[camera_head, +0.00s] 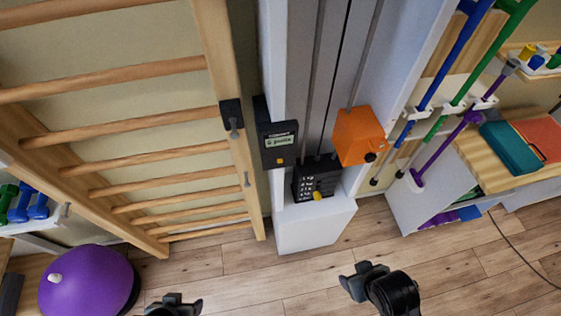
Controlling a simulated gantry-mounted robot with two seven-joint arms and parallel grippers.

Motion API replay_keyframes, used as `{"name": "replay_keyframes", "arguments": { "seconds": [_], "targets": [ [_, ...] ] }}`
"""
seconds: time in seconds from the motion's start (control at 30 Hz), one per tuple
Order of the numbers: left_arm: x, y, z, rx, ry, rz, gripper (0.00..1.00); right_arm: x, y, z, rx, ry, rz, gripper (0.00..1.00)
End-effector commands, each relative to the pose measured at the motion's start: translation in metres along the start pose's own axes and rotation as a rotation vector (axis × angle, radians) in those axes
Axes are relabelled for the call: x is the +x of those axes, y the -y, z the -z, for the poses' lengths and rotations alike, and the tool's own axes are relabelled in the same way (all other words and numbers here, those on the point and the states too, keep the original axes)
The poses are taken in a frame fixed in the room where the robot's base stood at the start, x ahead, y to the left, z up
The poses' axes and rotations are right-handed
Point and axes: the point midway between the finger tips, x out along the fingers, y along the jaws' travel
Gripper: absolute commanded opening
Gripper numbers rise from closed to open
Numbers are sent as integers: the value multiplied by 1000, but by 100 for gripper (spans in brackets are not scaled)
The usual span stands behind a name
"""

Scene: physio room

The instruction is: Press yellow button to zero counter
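The counter (279,144) is a dark upright box on the side of the light-coloured machine column, near the middle of the head view. It has a pale greenish display with small text I cannot read reliably. The small yellow button (280,161) sits on its face below the display, uncovered. My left gripper (174,304) is at the bottom edge, partly cut off, well below and left of the counter. My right gripper (362,277) is below and right of the counter. Both are apart from it and seem to hold nothing. Their finger openings are unclear.
An orange box (358,137) juts out right of the counter. A black weight stack (310,180) with a yellow knob (317,196) is below. Wooden wall bars (150,130) stand left, a purple ball (85,280) lower left, a shelf unit (430,195) right.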

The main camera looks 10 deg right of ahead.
Motion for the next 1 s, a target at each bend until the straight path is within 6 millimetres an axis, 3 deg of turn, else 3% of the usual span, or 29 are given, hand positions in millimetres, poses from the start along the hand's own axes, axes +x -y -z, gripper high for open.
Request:
{"name": "replay_keyframes", "arguments": {
  "seconds": [0.07, 0.4, 1.0],
  "targets": [
    [0, 1, 0, 3, 1, 3, 64, 0, 0, 0, 0, 0, 0, 51],
    [0, 2, -1, 7, 2, 6, 64, 0, 0, 0, 0, 1, 0, 0],
    [1, -1, 0, -6, 1, -4, 64, 0, 0, 0, 0, 0, 0, 0]
  ]
}}
